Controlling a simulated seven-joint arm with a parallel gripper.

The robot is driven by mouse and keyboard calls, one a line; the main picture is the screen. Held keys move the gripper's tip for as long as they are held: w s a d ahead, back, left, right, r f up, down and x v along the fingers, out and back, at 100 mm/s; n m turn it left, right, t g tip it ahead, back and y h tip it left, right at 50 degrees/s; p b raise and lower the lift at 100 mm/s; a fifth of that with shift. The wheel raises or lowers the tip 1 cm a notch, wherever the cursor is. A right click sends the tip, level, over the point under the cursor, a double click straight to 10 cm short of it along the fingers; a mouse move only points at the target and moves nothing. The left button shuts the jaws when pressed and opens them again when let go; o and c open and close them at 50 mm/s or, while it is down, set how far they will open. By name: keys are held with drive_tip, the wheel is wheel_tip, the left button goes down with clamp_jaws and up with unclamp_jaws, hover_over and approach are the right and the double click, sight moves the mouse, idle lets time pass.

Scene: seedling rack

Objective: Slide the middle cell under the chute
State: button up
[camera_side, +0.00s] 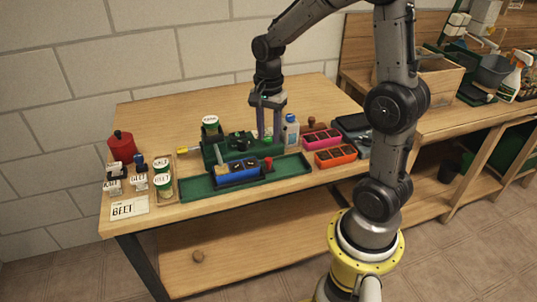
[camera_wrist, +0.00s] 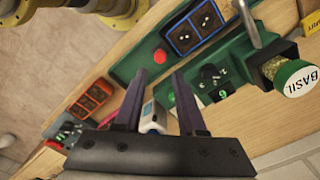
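A blue cell tray (camera_side: 238,178) stands in the long green trough (camera_side: 197,189), with dark square cells on top. In the wrist view the blue tray (camera_wrist: 172,47) shows two dark cells clearly; its far end is cut off by the frame. A grey-green chute (camera_side: 217,157) comes down by the tray's left end from the green dispenser (camera_side: 211,150); a grey tube also shows in the wrist view (camera_wrist: 247,22). My gripper (camera_side: 269,141) is open and empty, pointing down behind the trough, right of the dispenser. Its two fingers (camera_wrist: 160,74) are apart in the wrist view.
A red knob (camera_wrist: 160,56) is beside the blue tray's right end. A white-and-blue bottle (camera_side: 291,131) stands close right of my fingers. Pink (camera_side: 321,138) and orange (camera_side: 336,155) trays are further right. A jar (camera_wrist: 292,78) labelled BASIL tops the dispenser.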

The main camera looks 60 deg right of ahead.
sight(268, 159)
wheel_tip(268, 159, down, 8)
drive_tip(key=shift+r, duration=0.15)
idle(0.3)
clamp_jaws()
drive_tip(key=shift+r, duration=0.1)
idle(1.2)
